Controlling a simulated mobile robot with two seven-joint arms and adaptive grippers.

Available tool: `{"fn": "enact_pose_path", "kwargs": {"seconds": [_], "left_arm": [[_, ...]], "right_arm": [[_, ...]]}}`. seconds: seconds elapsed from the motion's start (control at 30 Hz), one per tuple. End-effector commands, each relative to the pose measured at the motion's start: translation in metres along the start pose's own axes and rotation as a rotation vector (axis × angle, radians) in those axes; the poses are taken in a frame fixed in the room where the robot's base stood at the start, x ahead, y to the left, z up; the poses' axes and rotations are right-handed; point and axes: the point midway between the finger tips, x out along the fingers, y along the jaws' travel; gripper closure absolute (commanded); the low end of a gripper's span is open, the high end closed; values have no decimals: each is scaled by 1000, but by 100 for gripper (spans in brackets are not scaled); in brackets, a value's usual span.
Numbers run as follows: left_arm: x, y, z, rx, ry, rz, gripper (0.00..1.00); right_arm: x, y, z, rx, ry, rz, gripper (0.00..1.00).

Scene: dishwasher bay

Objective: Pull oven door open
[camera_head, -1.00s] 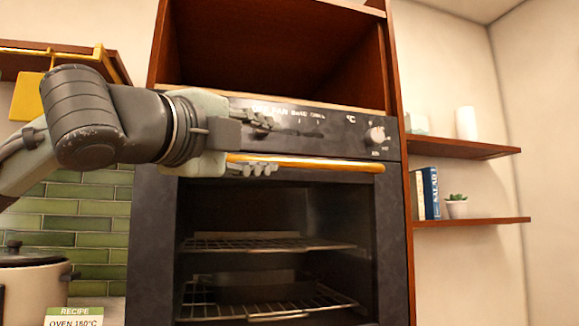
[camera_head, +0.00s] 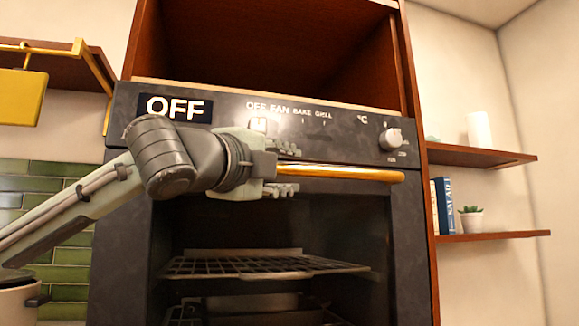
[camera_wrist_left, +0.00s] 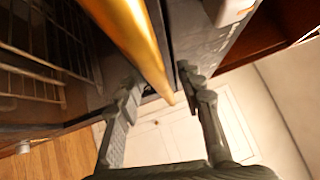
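The oven (camera_head: 120,250) has a dark front with a window showing wire racks (camera_head: 265,266) inside. Its door appears closed. The golden bar handle (camera_head: 350,173) runs along the top of the door. My left gripper (camera_head: 285,170) is at the left part of the handle, one finger above the bar and one below. In the left wrist view, the handle (camera_wrist_left: 132,35) passes between the two spread fingers of my left gripper (camera_wrist_left: 160,84). I see no firm contact between fingers and bar. The handle's left end is hidden behind the gripper. My right gripper is out of view.
A control panel above the handle has an "OFF" display (camera_head: 174,108) and a temperature knob (camera_head: 390,139). Shelves with books (camera_head: 443,205) and a potted plant (camera_head: 471,219) are at the right. A yellow item (camera_head: 22,97) hangs at the left, above a pot (camera_head: 15,300).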

Motion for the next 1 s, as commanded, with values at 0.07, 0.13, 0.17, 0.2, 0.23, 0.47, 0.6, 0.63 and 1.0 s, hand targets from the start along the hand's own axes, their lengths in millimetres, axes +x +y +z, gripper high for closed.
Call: {"fn": "enact_pose_path", "kwargs": {"seconds": [0.07,0.13,0.17,0.2,0.23,0.47,0.6,0.63,1.0], "left_arm": [[7,0,-1,0,2,1,62],[10,0,0,1,1,1,62],[10,0,0,1,1,1,62],[11,0,0,1,0,0,62],[11,0,0,1,0,0,62],[11,1,0,1,0,0,71],[10,0,0,1,0,0,88],[10,0,0,1,0,0,92],[10,1,0,1,0,1,100]], "right_arm": [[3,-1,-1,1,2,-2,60],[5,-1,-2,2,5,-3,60],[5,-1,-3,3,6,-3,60],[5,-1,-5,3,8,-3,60],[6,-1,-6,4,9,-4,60],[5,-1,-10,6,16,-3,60],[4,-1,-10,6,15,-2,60],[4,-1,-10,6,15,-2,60],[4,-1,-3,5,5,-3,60]]}}
